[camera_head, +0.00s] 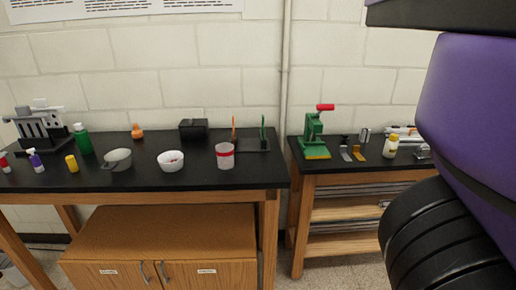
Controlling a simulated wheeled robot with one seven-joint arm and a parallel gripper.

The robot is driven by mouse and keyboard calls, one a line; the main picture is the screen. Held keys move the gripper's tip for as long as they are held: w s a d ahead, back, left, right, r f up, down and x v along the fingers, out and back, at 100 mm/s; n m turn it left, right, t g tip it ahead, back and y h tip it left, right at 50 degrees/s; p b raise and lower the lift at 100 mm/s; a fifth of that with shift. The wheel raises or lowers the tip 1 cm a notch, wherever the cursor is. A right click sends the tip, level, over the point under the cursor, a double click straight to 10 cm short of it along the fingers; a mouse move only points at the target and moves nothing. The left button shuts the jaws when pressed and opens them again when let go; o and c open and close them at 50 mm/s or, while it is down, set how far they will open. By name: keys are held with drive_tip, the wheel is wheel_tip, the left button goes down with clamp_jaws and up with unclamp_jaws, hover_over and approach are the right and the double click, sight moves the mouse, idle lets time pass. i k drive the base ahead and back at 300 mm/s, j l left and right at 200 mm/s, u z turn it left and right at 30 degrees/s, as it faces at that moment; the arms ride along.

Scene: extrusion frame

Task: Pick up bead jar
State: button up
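A translucent, pinkish-white jar (225,160) with a red band near its top stands upright near the front right of the left black-topped bench. It looks most like the bead jar, but its contents are too small to make out. Its surroundings are open at the front, and nothing touches it that I can see. A white bowl (171,163) with small reddish bits inside stands to its left. My purple and black arm fills the right side of the view. My gripper is not in view.
The left bench (210,183) also holds a grey pan (117,158), several bottles, a black box (193,129) and a dark rack (250,145). The right bench (335,170) holds a green press (313,135) and a white bottle (390,146). A gap separates the benches.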

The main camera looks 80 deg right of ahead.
sight(225, 152)
drive_tip(key=z, duration=1.4)
